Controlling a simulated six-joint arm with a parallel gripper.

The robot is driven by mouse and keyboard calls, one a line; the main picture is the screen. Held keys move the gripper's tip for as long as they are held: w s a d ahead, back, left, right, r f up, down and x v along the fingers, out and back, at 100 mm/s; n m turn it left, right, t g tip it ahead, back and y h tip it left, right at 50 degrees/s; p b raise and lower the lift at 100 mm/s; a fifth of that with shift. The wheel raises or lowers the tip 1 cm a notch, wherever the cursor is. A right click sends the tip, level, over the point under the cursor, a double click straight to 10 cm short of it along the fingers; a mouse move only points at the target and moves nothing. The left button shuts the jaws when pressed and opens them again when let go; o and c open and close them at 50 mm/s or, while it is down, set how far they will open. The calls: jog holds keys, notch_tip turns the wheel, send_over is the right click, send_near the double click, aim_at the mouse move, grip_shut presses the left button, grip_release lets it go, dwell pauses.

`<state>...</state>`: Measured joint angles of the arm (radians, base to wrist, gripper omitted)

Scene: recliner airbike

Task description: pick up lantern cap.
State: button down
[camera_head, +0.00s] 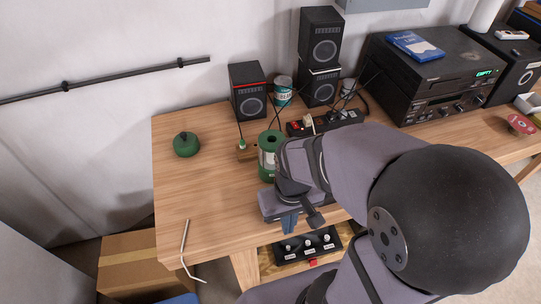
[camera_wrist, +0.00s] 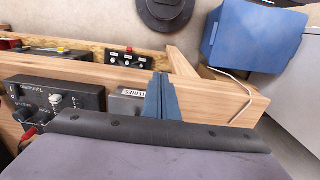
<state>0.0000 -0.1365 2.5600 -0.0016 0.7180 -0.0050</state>
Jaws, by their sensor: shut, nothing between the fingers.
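The lantern cap appears to be the dark green, rounded piece with a small knob (camera_head: 186,145) on the left part of the wooden table in the head view. A green cylindrical lantern body (camera_head: 267,160) stands to its right, partly behind my arm. My gripper (camera_head: 289,222) is near the table's front edge, to the right of and nearer than the cap, well apart from it. Its blue fingers are together and empty, as the wrist view (camera_wrist: 160,98) also shows. The cap is not in the wrist view.
A bent white rod (camera_head: 185,248) hangs over the table's front edge (camera_head: 210,255). Speakers (camera_head: 248,92), a power strip (camera_head: 325,122) and a black stereo (camera_head: 430,75) stand at the back. A black control box (camera_head: 307,245) sits below the tabletop. The table around the cap is clear.

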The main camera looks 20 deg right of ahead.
jog(key=shift+c, duration=0.5)
grip_release()
